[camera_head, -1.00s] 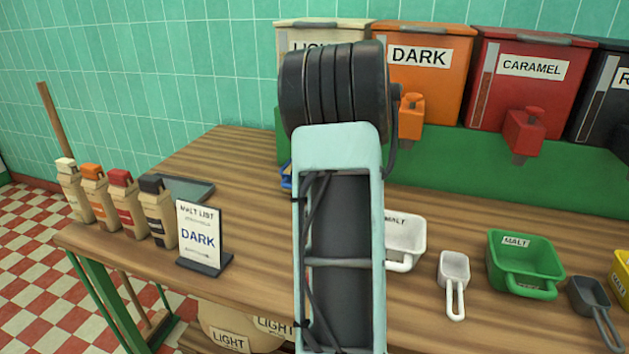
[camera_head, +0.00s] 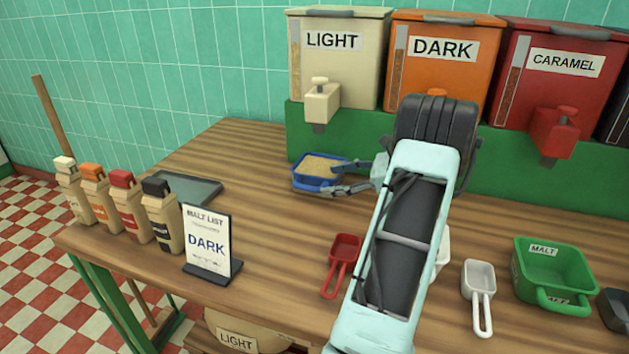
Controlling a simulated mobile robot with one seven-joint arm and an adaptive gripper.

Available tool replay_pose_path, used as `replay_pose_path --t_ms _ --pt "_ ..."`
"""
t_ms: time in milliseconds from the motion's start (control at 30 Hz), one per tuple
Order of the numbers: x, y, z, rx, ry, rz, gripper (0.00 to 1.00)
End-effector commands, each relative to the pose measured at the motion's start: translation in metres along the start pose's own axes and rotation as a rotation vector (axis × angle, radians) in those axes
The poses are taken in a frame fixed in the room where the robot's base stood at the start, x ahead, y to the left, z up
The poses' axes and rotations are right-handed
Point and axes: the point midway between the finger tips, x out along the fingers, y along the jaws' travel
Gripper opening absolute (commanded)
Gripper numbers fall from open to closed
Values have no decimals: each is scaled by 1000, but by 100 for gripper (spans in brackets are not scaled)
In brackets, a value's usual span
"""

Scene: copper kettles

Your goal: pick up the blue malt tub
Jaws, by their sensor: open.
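The blue malt tub (camera_head: 313,184) stands on the wooden table, below and in front of the cream LIGHT bin's spout. It holds pale tan grain. My gripper (camera_head: 345,177) is open at the tub's right side, one finger near its back right rim and the other near its front right. I cannot tell whether the fingers touch the tub. My arm runs from the lower middle up to the gripper and hides part of the table and of a white tub.
LIGHT (camera_head: 340,60), DARK (camera_head: 440,60) and CARAMEL (camera_head: 550,85) bins stand on a green ledge behind. A red scoop (camera_head: 343,262), white scoop (camera_head: 479,290) and green tub (camera_head: 553,275) are in front. A DARK sign (camera_head: 208,240), bottles and a grey tray (camera_head: 187,188) are left.

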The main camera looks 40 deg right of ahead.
Motion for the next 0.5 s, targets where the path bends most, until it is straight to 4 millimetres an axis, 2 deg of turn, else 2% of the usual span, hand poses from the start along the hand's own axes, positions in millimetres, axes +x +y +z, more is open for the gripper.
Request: replay_pose_path --t_ms 33,100,267,500 --pt "11 1 -1 0 -1 3 58" --pt "20 1 -1 0 0 3 58" --pt "31 2 0 0 1 2 58" --pt "65 8 1 0 1 4 58"
